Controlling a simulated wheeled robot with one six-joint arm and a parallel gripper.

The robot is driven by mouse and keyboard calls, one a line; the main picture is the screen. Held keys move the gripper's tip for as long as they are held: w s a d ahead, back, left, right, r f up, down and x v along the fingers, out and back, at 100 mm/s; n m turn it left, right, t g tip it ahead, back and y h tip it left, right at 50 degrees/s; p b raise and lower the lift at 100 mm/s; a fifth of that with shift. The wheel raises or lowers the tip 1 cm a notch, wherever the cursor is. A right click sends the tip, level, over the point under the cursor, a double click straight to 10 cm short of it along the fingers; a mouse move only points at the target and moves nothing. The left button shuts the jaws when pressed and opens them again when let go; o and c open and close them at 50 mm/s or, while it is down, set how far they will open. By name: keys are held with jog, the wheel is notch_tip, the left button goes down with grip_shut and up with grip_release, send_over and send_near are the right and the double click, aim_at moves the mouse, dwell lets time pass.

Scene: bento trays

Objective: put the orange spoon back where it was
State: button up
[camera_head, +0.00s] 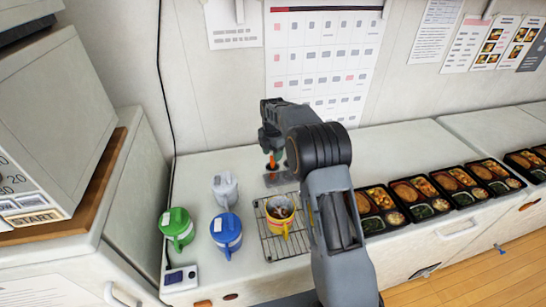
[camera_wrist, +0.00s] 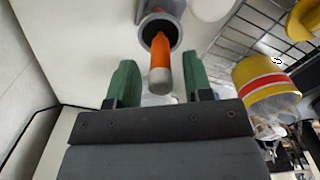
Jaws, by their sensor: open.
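The orange spoon (camera_wrist: 159,52) stands in a round grey holder (camera_wrist: 149,29) in the wrist view, its orange handle rising toward me and ending in a pale grey tip. Its lower end is hidden inside the holder. In the camera_head view the spoon (camera_head: 272,160) is a small orange bit below my gripper (camera_head: 271,150), and the holder's grey base (camera_head: 277,179) rests on the counter. In the wrist view my gripper (camera_wrist: 160,79) is open, its green fingers on either side of the handle's tip with gaps showing.
A wire rack (camera_head: 269,237) holds a yellow mug (camera_head: 287,229) with a red band. Green (camera_head: 177,228) and blue (camera_head: 226,232) lidded mugs and a whitish cup (camera_head: 225,190) stand to its left. Several bento trays (camera_head: 380,209) line the counter at right. The wall is close behind.

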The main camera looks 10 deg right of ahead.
notch_tip(320, 180, up, 9)
jog(key=shift+b, duration=0.35)
jog(key=shift+s+r, duration=0.15)
jog(key=shift+r, duration=0.55)
jog(key=s+r+m+t, duration=0.1)
jog(key=s+r+m, duration=0.2)
jog(key=s+m, duration=0.4)
jog(key=s+r+m+t, duration=0.2)
jog(key=s+r+m, duration=0.3)
jog(key=s, duration=0.4)
jog(key=s+f+m, duration=0.3)
jog(key=s+m, duration=0.3)
jog(key=s, duration=0.1)
jog(key=s+f+m+t, duration=0.1)
jog(key=s+f+m, duration=0.3)
jog(key=s+m, duration=0.2)
jog(key=shift+s+t, duration=0.3)
jog(key=shift+s, duration=0.8)
jog(key=shift+d+f, duration=0.1)
jog(key=shift+d, duration=0.05)
